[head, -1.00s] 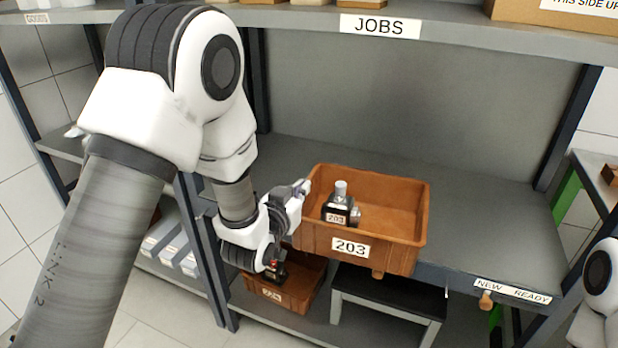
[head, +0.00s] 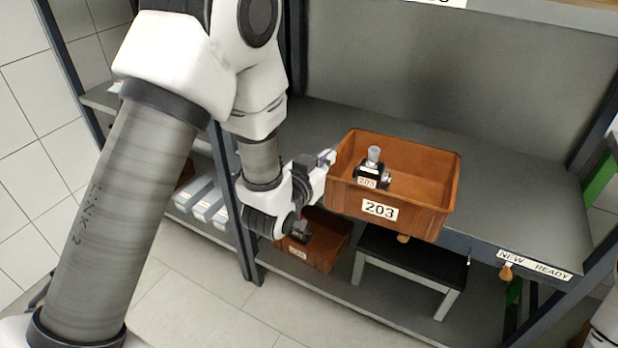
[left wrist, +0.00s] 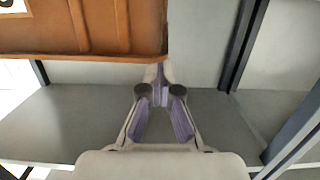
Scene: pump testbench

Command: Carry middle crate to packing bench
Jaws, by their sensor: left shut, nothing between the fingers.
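An orange-brown crate labelled 203 (head: 437,218) sits on the grey middle shelf, its front side at the shelf's front edge. A small dark pump with a light top (head: 371,170) stands inside, towards the left. My left gripper (head: 329,158) is at the crate's left side, fingers shut and empty. In the left wrist view the shut fingers (left wrist: 159,75) point towards the crate's wall (left wrist: 90,28), which fills the upper left. Whether they touch it cannot be told. My right gripper is out of view.
A second brown crate (head: 325,262) with a dark part stands on the lower level, beside a black-topped step stool (head: 410,262). A NEW READY label (head: 534,265) and an orange peg (head: 506,272) are on the shelf front. The shelf right of crate 203 is clear.

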